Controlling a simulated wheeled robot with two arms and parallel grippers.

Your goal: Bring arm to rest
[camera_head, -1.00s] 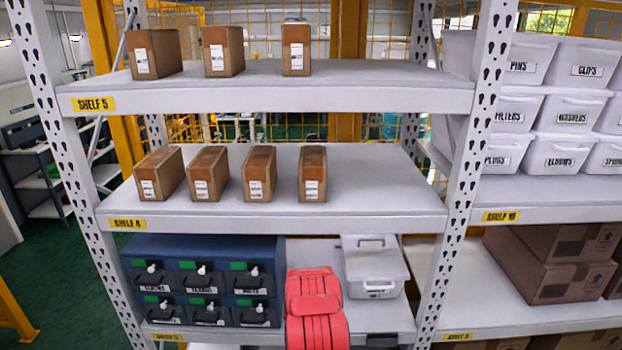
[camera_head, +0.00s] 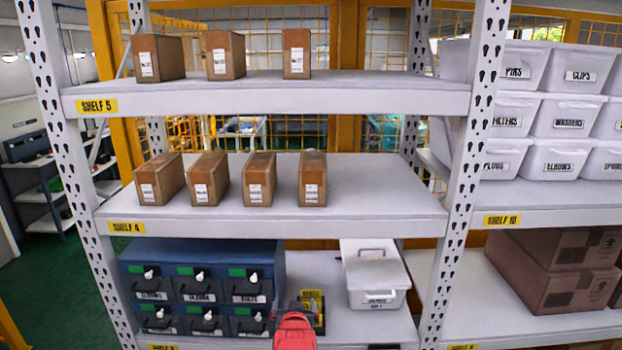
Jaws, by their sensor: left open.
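My left arm, with a red link, comes in from the bottom edge. My left gripper (camera_head: 296,307) is the dark part beyond the red link, small and partly hidden by it. It is open, in front of the bottom shelf, between the blue drawer cabinet (camera_head: 200,255) and the white lidded bin (camera_head: 372,270). A dark item with yellow labels (camera_head: 313,302) shows right behind the gripper; I cannot tell whether they touch. My right gripper is not in view.
Shelf 4 (camera_head: 270,222) and shelf 5 (camera_head: 270,102) above hold several brown boxes. White posts (camera_head: 465,180) frame the rack. White bins (camera_head: 566,115) and brown cartons (camera_head: 560,265) stand at the right.

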